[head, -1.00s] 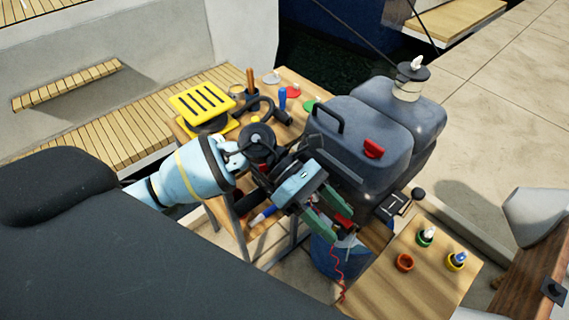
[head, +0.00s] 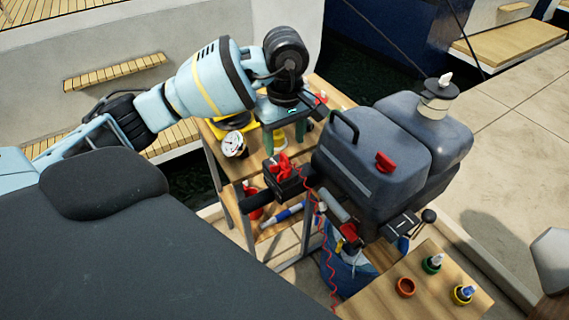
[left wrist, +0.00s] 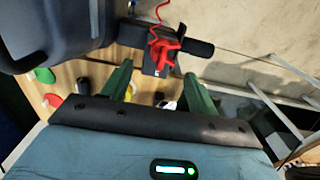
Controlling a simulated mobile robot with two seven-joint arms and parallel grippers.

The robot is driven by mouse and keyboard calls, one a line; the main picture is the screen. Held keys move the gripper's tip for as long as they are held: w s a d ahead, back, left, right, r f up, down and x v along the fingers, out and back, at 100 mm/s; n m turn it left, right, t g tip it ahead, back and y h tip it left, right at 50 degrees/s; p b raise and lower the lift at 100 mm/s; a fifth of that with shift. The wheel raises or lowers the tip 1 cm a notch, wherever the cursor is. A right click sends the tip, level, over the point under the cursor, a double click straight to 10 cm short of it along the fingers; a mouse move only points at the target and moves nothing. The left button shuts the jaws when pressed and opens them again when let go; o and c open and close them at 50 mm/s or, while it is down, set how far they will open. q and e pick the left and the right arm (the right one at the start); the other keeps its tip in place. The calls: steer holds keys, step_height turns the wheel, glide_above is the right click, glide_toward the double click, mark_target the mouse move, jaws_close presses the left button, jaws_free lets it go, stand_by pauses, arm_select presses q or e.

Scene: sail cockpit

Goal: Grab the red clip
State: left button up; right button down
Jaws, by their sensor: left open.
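The red clip (head: 283,164) sits on a small black switch box (head: 283,184) beside the dark outboard motor. It also shows in the left wrist view (left wrist: 166,48), ahead of the fingertips, with a red coiled cord running from it. My left gripper (head: 286,136) is open, its green fingers pointing down on the far side of the clip and apart from it. In the left wrist view my left gripper (left wrist: 157,75) has nothing between its fingers. My right gripper is not in view.
The outboard motor (head: 372,160) stands close to the right. A wooden table (head: 335,95) with a white gauge (head: 233,144) lies behind and under the gripper. A blue bucket (head: 345,275) stands low between.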

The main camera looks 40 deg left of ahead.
mark_target(284, 154)
arm_select(q)
steer(key=shift+s+f+p, duration=0.1)
steer(key=shift+f+p, duration=0.25)
steer(key=shift+f, duration=3)
steer(key=shift+c, duration=0.5)
steer(key=c, duration=1)
